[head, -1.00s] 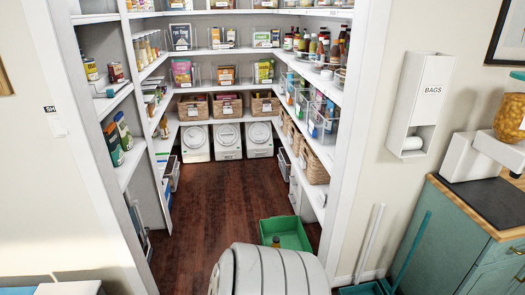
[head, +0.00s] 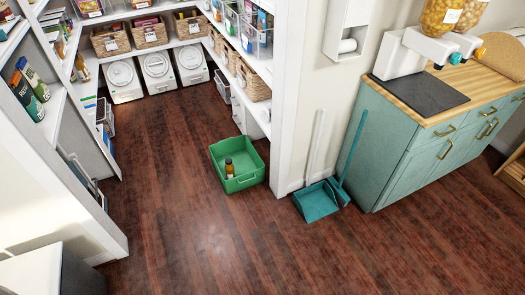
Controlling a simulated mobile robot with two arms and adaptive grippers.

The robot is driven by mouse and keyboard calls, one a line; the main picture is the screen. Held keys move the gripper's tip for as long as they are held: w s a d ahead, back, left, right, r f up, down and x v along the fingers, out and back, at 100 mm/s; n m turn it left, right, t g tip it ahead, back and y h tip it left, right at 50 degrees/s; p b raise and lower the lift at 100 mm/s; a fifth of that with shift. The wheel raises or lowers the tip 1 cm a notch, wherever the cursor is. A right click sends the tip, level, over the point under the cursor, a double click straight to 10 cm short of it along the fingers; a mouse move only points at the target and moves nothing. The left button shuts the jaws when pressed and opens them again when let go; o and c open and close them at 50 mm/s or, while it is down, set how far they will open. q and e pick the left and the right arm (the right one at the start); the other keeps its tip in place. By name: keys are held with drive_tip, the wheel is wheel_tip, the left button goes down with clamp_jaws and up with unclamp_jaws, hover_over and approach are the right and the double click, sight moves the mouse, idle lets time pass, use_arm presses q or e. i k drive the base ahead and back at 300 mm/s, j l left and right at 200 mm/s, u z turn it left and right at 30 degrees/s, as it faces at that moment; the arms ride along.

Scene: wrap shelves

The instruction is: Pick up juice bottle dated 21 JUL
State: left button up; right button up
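One small bottle (head: 229,168) with an orange-brown body and dark cap stands in the green crate (head: 252,180) on the pantry floor. It looks like a juice bottle, but its label is too small to read, so I cannot tell its date. The crate sits beside the right door frame. Neither of my grippers shows in the head view.
Woven baskets (head: 151,33) and white lidded bins (head: 158,76) line the back of the pantry. A teal dustpan (head: 316,202) lies by the wall, left of the teal cabinet (head: 400,158). A white-topped piece (head: 32,274) stands at bottom left. The wooden floor (head: 200,225) before the crate is clear.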

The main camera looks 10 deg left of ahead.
sight(230, 170)
drive_tip(key=u, duration=0.75)
drive_tip(key=i+j, duration=0.15)
drive_tip(key=i, duration=0.2)
drive_tip(key=i+j+u, duration=0.1)
drive_tip(key=i, duration=0.3)
